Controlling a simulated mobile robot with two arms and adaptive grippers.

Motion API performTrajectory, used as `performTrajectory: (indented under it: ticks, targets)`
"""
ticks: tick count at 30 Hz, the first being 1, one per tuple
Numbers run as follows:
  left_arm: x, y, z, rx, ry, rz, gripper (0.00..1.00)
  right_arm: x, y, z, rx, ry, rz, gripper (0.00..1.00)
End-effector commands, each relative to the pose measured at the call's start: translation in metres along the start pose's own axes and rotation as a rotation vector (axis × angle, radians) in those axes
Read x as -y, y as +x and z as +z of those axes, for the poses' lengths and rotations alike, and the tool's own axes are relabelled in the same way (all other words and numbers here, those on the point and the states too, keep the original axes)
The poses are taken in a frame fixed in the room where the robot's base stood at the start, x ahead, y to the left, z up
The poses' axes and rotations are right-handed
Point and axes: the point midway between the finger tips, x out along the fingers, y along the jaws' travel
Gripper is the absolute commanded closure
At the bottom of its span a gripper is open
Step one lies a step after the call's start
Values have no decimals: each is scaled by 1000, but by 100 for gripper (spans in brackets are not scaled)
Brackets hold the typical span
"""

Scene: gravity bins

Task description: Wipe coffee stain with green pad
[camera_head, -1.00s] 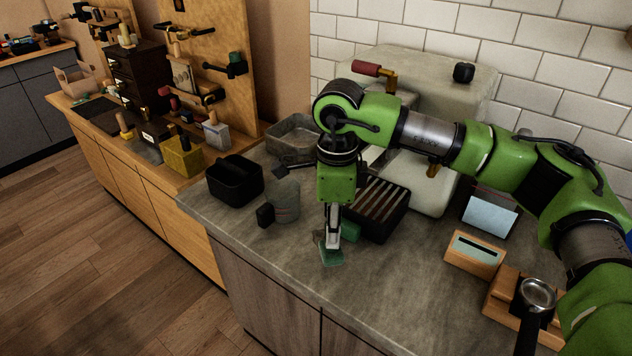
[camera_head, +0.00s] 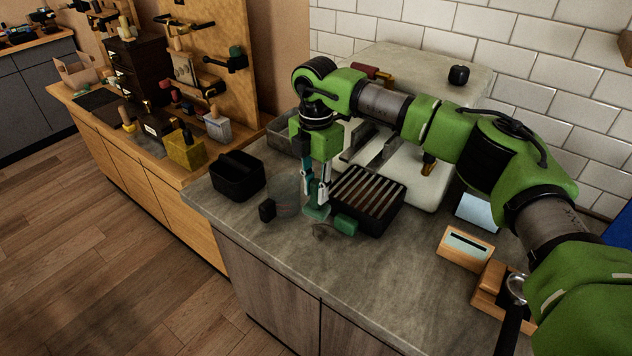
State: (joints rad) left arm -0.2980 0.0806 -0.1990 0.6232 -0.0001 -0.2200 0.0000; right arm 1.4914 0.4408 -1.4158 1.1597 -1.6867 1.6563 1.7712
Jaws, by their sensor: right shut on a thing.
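My right gripper (camera_head: 317,192) points down over the counter, left of the black slatted tray. It is shut on a thin green pad (camera_head: 316,212), held at or just above the countertop; I cannot tell if it touches. A small dark brown coffee stain (camera_head: 322,232) shows on the grey counter just in front of the pad. A second green block (camera_head: 346,224) lies against the front of the slatted tray. My left gripper is not in view.
The slatted tray (camera_head: 372,198) stands right of the gripper. A grey pitcher with a black handle (camera_head: 267,210) is close on the left, beside a black bin (camera_head: 237,175). A wooden box (camera_head: 464,248) and portafilter (camera_head: 514,292) are at right. The front middle counter is clear.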

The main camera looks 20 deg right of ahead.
Motion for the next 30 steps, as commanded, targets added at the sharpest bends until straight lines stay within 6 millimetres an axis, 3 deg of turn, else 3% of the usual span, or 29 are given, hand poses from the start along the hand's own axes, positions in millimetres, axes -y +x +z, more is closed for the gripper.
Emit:
performTrajectory:
  ticks: [6, 19, 30]
  targets:
    - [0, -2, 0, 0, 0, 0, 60, -3, -1, 2, 0, 111, 0, 100]
    - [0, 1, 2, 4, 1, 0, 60, -3, 2, 2, -1, 111, 0, 100]
    - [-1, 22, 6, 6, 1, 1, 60, -3, 36, 2, -1, 110, -1, 100]
